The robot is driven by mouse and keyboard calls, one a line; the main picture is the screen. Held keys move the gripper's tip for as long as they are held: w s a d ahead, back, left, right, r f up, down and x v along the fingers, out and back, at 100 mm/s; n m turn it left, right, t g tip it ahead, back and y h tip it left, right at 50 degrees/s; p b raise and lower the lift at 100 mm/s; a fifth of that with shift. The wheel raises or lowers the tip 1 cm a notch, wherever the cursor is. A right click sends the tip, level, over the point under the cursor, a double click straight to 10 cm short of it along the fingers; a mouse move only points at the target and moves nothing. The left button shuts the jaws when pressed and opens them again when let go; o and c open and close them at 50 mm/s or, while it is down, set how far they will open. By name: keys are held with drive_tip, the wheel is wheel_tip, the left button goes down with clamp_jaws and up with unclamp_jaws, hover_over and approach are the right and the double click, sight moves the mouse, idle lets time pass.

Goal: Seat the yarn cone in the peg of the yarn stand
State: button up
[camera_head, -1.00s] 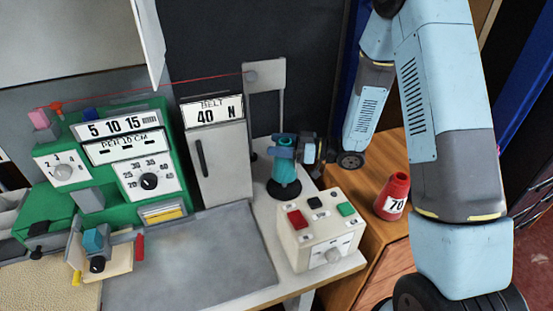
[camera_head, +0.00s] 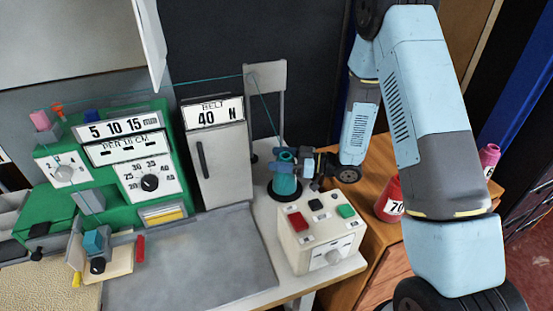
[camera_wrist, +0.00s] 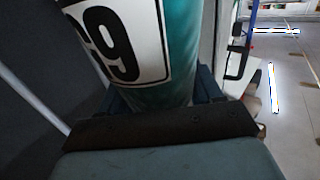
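The teal yarn cone (camera_head: 287,181), with a white number label in the wrist view (camera_wrist: 175,60), stands upright at the black round base of the yarn stand (camera_head: 287,195). The stand's peg is hidden by the cone. My gripper (camera_head: 287,157) is at the cone's upper part, reaching in from the right. In the wrist view its fingers (camera_wrist: 160,98) lie on either side of the cone. Whether they press on it or stand slightly apart is not clear. A teal thread (camera_head: 264,110) runs from the cone up to the grey post (camera_head: 266,76) and on to the left.
A cream control box (camera_head: 320,235) stands close in front of the stand. A red cone (camera_head: 389,197) and a pink cone (camera_head: 489,156) stand on the wooden cabinet to the right. The green machine (camera_head: 120,170) and grey belt unit (camera_head: 217,160) are at left.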

drive_tip(key=o, duration=0.3)
drive_tip(key=shift+o, duration=0.2)
drive_tip(key=shift+r, duration=0.1)
drive_tip(key=d, duration=0.7)
drive_tip(key=shift+s+d, duration=0.25)
drive_tip(key=shift+s, duration=0.05)
drive_tip(key=shift+w+r, duration=0.1)
